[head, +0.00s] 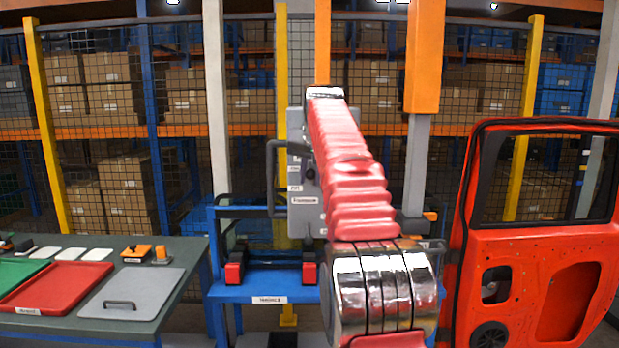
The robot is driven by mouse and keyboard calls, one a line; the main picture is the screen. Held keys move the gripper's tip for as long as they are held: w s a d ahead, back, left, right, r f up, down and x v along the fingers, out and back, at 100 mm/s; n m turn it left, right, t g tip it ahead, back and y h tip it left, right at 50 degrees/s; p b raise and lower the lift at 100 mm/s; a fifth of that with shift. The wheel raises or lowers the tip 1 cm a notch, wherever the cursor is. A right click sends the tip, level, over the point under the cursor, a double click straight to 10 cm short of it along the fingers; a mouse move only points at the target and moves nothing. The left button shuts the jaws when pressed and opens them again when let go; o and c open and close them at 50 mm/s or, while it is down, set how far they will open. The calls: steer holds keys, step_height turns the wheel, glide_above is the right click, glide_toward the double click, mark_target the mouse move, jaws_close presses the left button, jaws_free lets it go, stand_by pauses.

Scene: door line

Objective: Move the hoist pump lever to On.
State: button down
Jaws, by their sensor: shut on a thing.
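A grey panel (308,215) with small white labels stands upright behind the blue bench, near the middle of the head view. A dark grey loop handle (270,180) sticks out at its left side. My red and chrome arm rises in front of the panel and covers its right part. The hoist pump lever cannot be made out; it may be behind my arm. My gripper is hidden behind my arm, so neither its fingers nor anything between them shows. The label texts are too small to read with certainty.
A blue bench (240,292) with red-and-black blocks stands in front of the panel. A red car door (545,255) is at right. At left, a green table (185,253) holds a red tray (60,284) and a grey lid (130,294). Mesh fencing and shelves stand behind.

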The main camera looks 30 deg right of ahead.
steer(key=c, duration=1.6)
jaws_free()
steer(key=shift+c, duration=0.2)
steer(key=v, duration=1.3)
steer(key=shift+r, duration=0.25)
steer(key=shift+s+a, duration=0.15)
